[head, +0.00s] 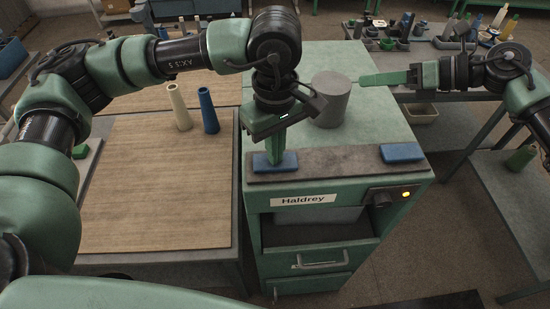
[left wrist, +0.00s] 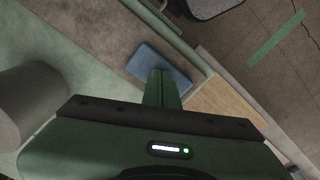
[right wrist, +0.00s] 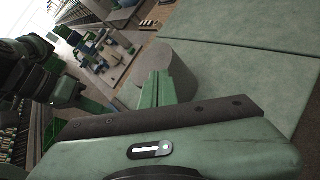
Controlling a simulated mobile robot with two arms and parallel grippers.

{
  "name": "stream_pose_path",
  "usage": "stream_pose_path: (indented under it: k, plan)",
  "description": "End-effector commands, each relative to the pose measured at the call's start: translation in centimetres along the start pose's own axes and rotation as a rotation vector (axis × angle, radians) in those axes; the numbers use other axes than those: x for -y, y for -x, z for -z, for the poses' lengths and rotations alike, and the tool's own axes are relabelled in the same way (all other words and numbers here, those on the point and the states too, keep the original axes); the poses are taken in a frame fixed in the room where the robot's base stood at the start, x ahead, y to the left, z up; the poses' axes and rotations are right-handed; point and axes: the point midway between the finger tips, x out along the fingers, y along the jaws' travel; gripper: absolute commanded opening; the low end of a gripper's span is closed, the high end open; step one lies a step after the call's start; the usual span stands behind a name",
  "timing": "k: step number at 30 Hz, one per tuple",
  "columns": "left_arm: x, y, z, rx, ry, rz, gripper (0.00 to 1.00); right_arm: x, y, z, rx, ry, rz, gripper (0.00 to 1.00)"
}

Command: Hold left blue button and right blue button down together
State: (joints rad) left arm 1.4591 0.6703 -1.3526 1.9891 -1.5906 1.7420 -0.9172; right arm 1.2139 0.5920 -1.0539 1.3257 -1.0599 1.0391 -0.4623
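The left blue button (head: 290,160) and the right blue button (head: 402,152) sit on a dark strip along the front top of the green machine marked Haldrey. My left gripper (head: 275,158) points down with its fingers together over the left blue button; whether it touches is unclear. The left wrist view shows its fingertips (left wrist: 161,73) overlapping the left blue button (left wrist: 145,62). My right gripper (head: 364,80) is shut and empty, pointing left, well behind and above the right blue button. In the right wrist view its fingers (right wrist: 157,76) lie together.
A grey cylinder (head: 332,98) stands on the machine top, close to the right gripper's fingertips in the picture. A cream cone (head: 179,108) and a blue cone (head: 208,110) stand on the table at left. An amber lamp (head: 406,194) glows on the machine front.

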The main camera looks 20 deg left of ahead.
Motion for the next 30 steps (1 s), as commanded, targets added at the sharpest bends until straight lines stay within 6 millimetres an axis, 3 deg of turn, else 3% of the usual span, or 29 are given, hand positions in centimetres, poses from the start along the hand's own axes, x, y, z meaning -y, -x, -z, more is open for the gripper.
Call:
stream_pose_path:
  k: [1, 4, 9, 12, 18, 30]
  plan:
    - [0.0, -0.1, 0.0, 0.001, 0.000, 0.000, 0.00, -1.9, -0.2, 0.5, -0.129, 0.092, 0.001, 0.00]
    - [0.0, -0.1, 0.0, 0.000, 0.000, 0.000, 0.00, -3.9, 0.6, 3.0, -0.403, 0.237, 0.034, 0.00]
    - [0.0, -0.1, 0.0, 0.000, 0.000, 0.001, 0.00, -4.6, 4.7, 5.7, -0.799, 0.394, 0.151, 0.00]
    - [0.0, -0.1, 0.0, 0.000, 0.000, 0.001, 0.00, -4.5, 7.3, 6.1, -0.957, 0.438, 0.223, 0.00]
    - [0.0, -0.1, 0.0, 0.000, 0.000, 0.001, 0.00, -4.4, 9.9, 6.5, -1.098, 0.463, 0.293, 0.00]
    - [0.0, -0.1, 0.0, 0.000, 0.000, 0.001, 0.00, -2.6, 8.4, 9.6, -1.104, 0.462, 0.295, 0.00]
